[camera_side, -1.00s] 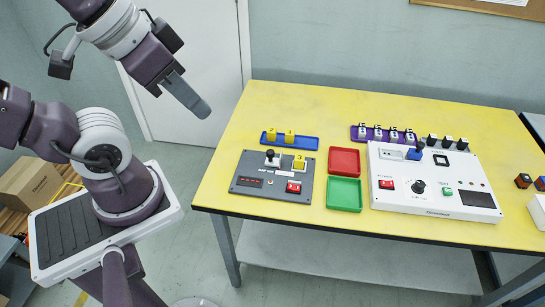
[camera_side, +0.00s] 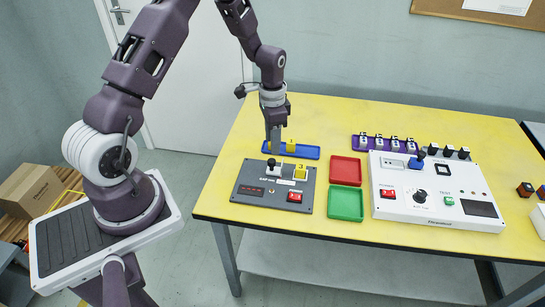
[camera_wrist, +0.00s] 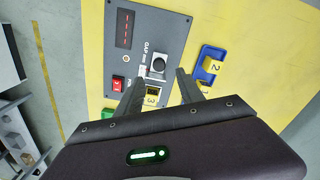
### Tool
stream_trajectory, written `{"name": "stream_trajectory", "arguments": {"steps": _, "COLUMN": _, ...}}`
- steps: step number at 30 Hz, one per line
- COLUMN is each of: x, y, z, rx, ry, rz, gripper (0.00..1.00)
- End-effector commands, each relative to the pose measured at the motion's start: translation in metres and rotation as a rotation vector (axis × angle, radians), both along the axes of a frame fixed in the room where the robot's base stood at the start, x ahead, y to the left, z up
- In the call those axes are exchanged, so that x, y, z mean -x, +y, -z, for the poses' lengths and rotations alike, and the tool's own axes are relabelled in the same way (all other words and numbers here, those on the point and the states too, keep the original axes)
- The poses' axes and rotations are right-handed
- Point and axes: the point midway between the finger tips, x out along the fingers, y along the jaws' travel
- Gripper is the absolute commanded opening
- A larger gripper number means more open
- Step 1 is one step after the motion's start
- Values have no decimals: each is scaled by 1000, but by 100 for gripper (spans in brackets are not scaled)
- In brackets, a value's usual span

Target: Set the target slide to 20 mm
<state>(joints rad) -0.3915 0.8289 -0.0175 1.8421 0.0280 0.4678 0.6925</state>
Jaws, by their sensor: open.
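A grey panel (camera_side: 250,197) lies on the left of the table. It has a dark display (camera_side: 251,190) and a black-topped knob (camera_side: 271,163) near its back edge, the likely slide handle. The knob also shows in the wrist view (camera_wrist: 158,63), beside a "GAP" label and just beyond my fingertips. My gripper (camera_side: 275,150) points down above the panel's back edge, in front of the blue tray. In the wrist view my gripper (camera_wrist: 159,77) is open, with nothing seen held between its fingers.
A yellow block (camera_side: 300,172) and a red switch (camera_side: 294,197) sit on the panel near the knob. The blue tray (camera_side: 311,153) holds yellow blocks (camera_side: 291,145). Red (camera_side: 345,171) and green (camera_side: 345,204) trays and a white panel (camera_side: 410,208) stand right. The table front is clear.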

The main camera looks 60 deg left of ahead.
Motion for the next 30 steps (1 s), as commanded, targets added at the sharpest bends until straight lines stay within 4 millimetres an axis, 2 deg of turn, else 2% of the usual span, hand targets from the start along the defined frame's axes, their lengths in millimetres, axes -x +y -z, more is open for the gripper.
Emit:
{"name": "stream_trajectory", "arguments": {"steps": 6, "x": 2, "y": 0, "z": 41, "rx": 2, "ry": 6, "rz": 1, "gripper": 45}}
{"name": "stream_trajectory", "arguments": {"steps": 10, "x": 1, "y": 0, "z": 61, "rx": 1, "ry": 4, "rz": 0, "gripper": 45}}
{"name": "stream_trajectory", "arguments": {"steps": 14, "x": 1, "y": -1, "z": 69, "rx": 1, "ry": 3, "rz": -1, "gripper": 45}}
{"name": "stream_trajectory", "arguments": {"steps": 20, "x": 1, "y": -1, "z": 69, "rx": 0, "ry": 2, "rz": -1, "gripper": 45}}
{"name": "stream_trajectory", "arguments": {"steps": 27, "x": 1, "y": -1, "z": 69, "rx": 1, "ry": 3, "rz": -1, "gripper": 0}}
{"name": "stream_trajectory", "arguments": {"steps": 30, "x": 1, "y": -1, "z": 69, "rx": 1, "ry": 3, "rz": -1, "gripper": 0}}
